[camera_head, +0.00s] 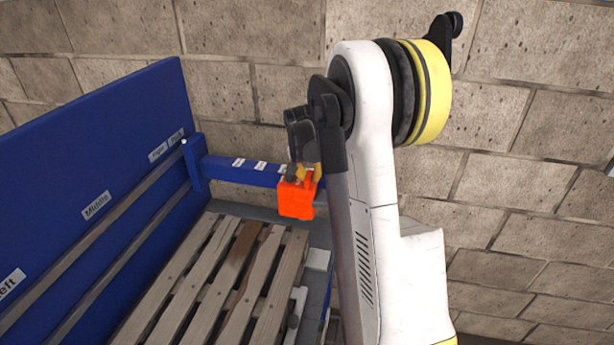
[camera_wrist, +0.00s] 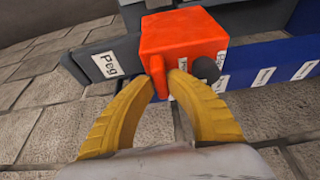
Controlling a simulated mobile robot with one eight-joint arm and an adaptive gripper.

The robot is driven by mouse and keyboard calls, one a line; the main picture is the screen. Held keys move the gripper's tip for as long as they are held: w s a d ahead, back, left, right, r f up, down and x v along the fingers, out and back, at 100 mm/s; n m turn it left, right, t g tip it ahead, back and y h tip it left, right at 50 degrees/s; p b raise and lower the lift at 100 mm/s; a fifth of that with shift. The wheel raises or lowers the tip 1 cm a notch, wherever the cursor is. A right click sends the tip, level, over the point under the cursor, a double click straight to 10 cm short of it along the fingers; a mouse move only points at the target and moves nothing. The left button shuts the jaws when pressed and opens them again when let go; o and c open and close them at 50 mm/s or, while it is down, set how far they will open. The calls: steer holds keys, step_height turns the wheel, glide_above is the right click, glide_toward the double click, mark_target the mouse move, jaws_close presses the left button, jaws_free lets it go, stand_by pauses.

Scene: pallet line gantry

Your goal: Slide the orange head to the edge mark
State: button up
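The orange head (camera_head: 296,200) is a box-shaped block on the blue beam (camera_head: 240,171), toward the beam's right end as seen in the head view. It also shows at the top of the wrist view (camera_wrist: 185,38), with an orange grip bar facing me and a dark round knob on its right. My gripper (camera_wrist: 167,76) has its yellow fingers closed in on the grip bar, which fills the gap between the tips. In the head view my gripper (camera_head: 303,172) is partly hidden by my arm. White labels sit along the beam, too small to read; I cannot tell which is the edge mark.
A blue board (camera_head: 90,150) with labels, one reading "Middle", stands at the left. A wooden slatted pallet (camera_head: 225,265) lies below the beam. A grey part labelled "Peg" (camera_wrist: 108,63) is left of the head in the wrist view. A block wall (camera_head: 540,150) stands behind.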

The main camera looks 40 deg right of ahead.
steer(key=o, duration=0.3)
steer(key=shift+s+d, duration=0.2)
steer(key=shift+d, duration=0.05)
steer(key=shift+w+a, duration=0.1)
steer(key=shift+r, duration=0.15)
steer(key=v, duration=1.1)
steer(key=shift+r, duration=0.35)
steer(key=shift+a, duration=0.1)
